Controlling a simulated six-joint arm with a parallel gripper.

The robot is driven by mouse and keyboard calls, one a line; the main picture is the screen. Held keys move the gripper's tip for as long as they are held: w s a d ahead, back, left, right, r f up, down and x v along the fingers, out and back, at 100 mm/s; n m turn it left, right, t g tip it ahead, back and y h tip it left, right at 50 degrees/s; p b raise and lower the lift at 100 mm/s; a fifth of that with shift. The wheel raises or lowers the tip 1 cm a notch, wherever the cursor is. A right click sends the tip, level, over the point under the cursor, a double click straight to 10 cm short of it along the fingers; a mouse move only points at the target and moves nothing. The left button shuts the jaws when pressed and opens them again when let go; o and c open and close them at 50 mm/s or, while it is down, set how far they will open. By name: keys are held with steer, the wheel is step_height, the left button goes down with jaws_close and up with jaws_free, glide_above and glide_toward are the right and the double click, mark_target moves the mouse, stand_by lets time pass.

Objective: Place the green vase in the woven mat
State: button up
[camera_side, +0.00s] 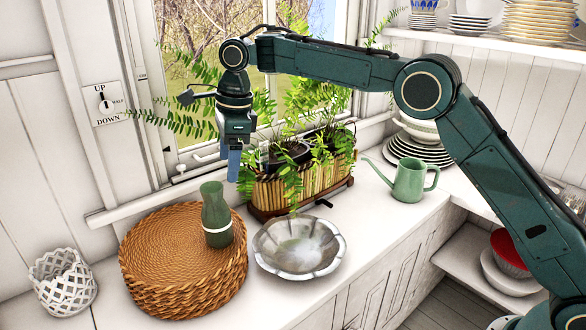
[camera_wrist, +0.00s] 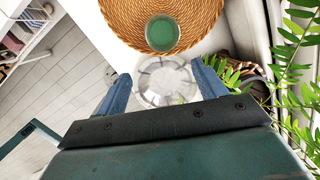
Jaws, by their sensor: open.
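The green vase (camera_side: 216,215) has a pale band and stands upright on the right part of the round woven mat (camera_side: 165,250), a thick stack of brown wicker. In the wrist view the vase (camera_wrist: 162,33) shows from above, inside the edge of the mat (camera_wrist: 205,14). My gripper (camera_side: 234,165) hangs above the counter, up and to the right of the vase in the side view, and touches nothing. Its blue fingers are apart and empty in the wrist view (camera_wrist: 160,80), with the vase beyond them.
A silver scalloped bowl (camera_side: 299,246) stands right of the mat. Behind it is a planter (camera_side: 290,185) with ferns reaching close to my gripper. A green watering can (camera_side: 408,180) and stacked plates are farther right. A white lattice basket (camera_side: 63,283) stands left.

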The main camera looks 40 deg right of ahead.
steer(key=s+d+r+n+t, duration=0.1)
steer(key=s+d+r+n, duration=0.5)
steer(key=s, duration=0.4)
steer(key=s+d+r+n+t, duration=0.1)
steer(key=s+d+r+n, duration=0.45)
steer(key=s, duration=0.35)
steer(key=s+d+f+n, duration=0.3)
steer(key=s, duration=0.4)
steer(key=s+d+f+n+t+h, duration=0.1)
steer(key=s+d+f+n, duration=0.1)
steer(key=s, duration=0.5)
steer(key=s+d+f+n+t, duration=0.1)
steer(key=s+d+f+n, duration=0.2)
steer(key=s, duration=0.4)
steer(key=shift+d+f+n, duration=0.3)
steer(key=shift+f+n, duration=0.25)
steer(key=shift+n, duration=0.6)
